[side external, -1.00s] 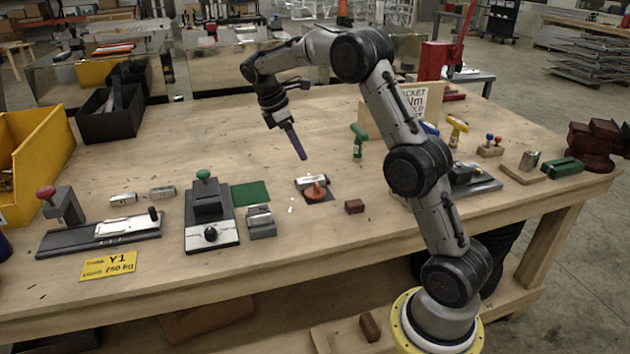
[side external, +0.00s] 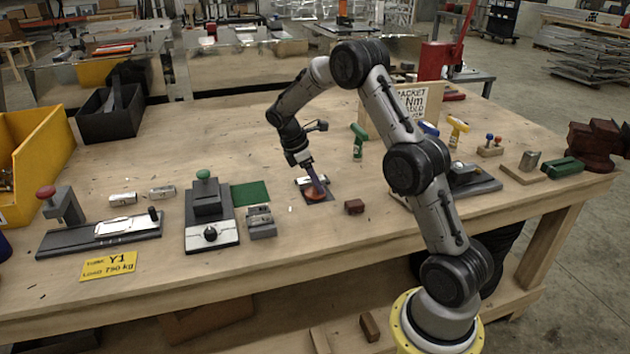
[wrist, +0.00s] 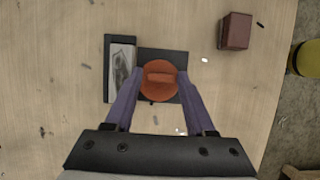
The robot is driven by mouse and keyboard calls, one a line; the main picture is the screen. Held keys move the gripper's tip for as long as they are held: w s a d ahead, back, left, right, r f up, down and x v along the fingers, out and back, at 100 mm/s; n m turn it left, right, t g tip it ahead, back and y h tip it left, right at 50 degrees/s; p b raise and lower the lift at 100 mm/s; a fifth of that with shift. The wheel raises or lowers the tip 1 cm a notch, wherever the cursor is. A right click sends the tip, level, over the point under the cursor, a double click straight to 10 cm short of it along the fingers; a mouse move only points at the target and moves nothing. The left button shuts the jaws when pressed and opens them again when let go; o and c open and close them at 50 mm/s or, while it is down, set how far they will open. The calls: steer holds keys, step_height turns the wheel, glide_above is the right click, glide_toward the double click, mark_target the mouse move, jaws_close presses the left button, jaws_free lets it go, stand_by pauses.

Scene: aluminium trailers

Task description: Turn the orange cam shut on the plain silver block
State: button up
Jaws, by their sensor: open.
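The orange cam (wrist: 159,80) is a round disc with a raised bar across its top, lying on a dark base plate (wrist: 162,54). It also shows in the side external view (side external: 315,195). The plain silver block (wrist: 122,68) sits to the left of the cam in the wrist view, in a dark holder. My gripper (wrist: 159,78) is open, with its two purple fingers on the left and right of the cam. In the side external view my gripper (side external: 317,190) is down at the cam. I cannot tell whether the fingers touch it.
A small brown block (wrist: 235,31) lies right of the fixture. A grey slotted block (side external: 261,222) and a green-knobbed press (side external: 208,205) stand to the left. A green-handled tool (side external: 358,142) stands behind. Small chips are scattered on the wooden bench (side external: 330,250).

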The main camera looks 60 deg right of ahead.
jaws_close()
